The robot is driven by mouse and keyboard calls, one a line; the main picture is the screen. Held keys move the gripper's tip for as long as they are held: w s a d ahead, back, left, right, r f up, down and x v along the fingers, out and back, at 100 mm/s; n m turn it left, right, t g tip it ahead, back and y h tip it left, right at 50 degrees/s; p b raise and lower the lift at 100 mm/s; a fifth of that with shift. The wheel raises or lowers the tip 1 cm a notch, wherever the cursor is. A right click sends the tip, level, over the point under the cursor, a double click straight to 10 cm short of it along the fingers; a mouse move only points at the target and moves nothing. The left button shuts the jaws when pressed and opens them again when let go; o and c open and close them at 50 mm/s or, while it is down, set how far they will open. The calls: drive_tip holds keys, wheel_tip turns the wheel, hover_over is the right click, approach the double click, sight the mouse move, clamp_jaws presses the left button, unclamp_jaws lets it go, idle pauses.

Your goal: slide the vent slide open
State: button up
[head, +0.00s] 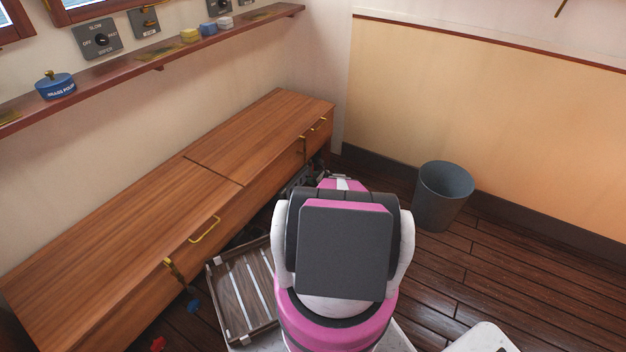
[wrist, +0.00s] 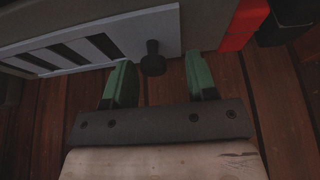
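The vent slide (wrist: 145,30) is a pale plate with dark slots at its left part, in the upper left of the wrist view. A dark round knob (wrist: 152,62) stands out from its lower edge area. My gripper (wrist: 160,80) has green fingertips, spread apart and empty. The knob lies between the lines of the two fingers, near their tips, nearer the left one; I see no finger clearly touching it. In the head view my own arm covers the gripper and the vent slide.
A wooden bench (head: 150,220) with brass handles runs along the left wall. A slatted tray (head: 224,300) lies on the floor beside it. A grey bin (head: 443,195) stands at the right. A red block (wrist: 243,22) is right of the vent plate.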

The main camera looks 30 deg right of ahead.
drive_tip(key=v, duration=1)
drive_tip(key=shift+s+d+r, duration=0.2)
drive_tip(key=shift+s, duration=0.1)
drive_tip(key=shift+d, duration=0.1)
